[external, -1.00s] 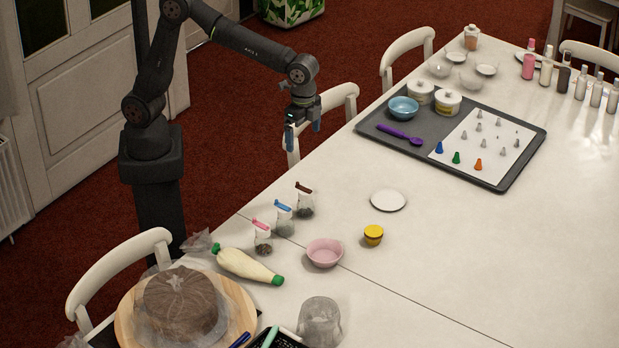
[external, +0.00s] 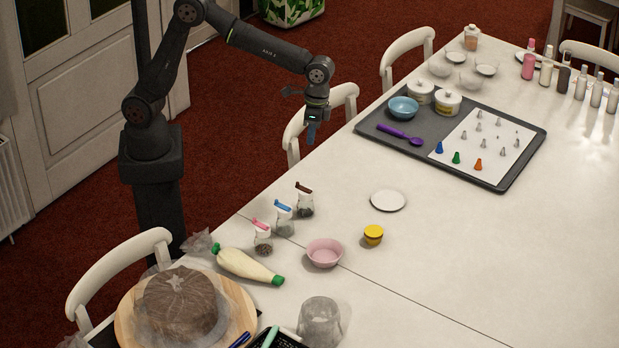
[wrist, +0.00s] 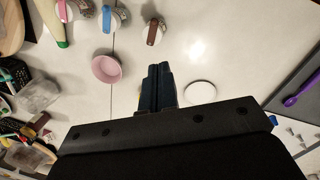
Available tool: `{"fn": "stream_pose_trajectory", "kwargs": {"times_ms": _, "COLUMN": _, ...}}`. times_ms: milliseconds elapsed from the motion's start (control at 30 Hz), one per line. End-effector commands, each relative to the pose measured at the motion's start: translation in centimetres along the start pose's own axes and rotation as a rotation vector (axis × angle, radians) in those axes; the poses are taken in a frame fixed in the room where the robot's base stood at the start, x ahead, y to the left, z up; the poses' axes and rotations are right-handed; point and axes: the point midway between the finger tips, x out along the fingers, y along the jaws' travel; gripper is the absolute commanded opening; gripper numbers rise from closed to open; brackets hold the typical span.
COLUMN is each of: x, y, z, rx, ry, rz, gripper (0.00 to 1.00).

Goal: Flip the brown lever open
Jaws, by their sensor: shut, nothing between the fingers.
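The brown lever (external: 304,187) sits on top of a small glass jar (external: 305,206), the farthest of three lidded jars near the table's left edge. In the wrist view the brown lever (wrist: 153,32) shows near the top, just beyond my fingertips. My gripper (external: 311,138) is shut and empty. It is in the air above and behind the jar, apart from it. In the wrist view my gripper (wrist: 159,68) points up toward the brown lever. Whether the lever is open or closed is hard to tell at this size.
Jars with a blue lever (external: 283,207) and a pink lever (external: 261,224) stand beside it. A grey tray (external: 520,172) lies farther off, with clear table between.

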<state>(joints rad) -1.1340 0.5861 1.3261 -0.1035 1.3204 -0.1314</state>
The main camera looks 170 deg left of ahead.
Motion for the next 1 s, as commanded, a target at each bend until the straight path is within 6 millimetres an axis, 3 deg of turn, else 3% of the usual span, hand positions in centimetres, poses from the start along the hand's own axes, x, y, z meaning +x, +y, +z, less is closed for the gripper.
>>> {"fn": "stream_pose_trajectory", "kwargs": {"times_ms": 200, "x": 2.3, "y": -3.6, "z": -1.9, "rx": -0.469, "ry": -0.102, "rz": 0.082, "gripper": 0.0}}
{"fn": "stream_pose_trajectory", "kwargs": {"times_ms": 400, "x": 3.6, "y": -5.8, "z": -2.9, "rx": -0.767, "ry": -0.179, "rz": 0.123, "gripper": 0.0}}
{"fn": "stream_pose_trajectory", "kwargs": {"times_ms": 600, "x": 4.0, "y": -6.6, "z": -3.2, "rx": -0.888, "ry": -0.213, "rz": 0.138, "gripper": 0.0}}
{"fn": "stream_pose_trajectory", "kwargs": {"times_ms": 1000, "x": 4.2, "y": -6.6, "z": -3.2, "rx": -0.896, "ry": -0.215, "rz": 0.138, "gripper": 0.0}}
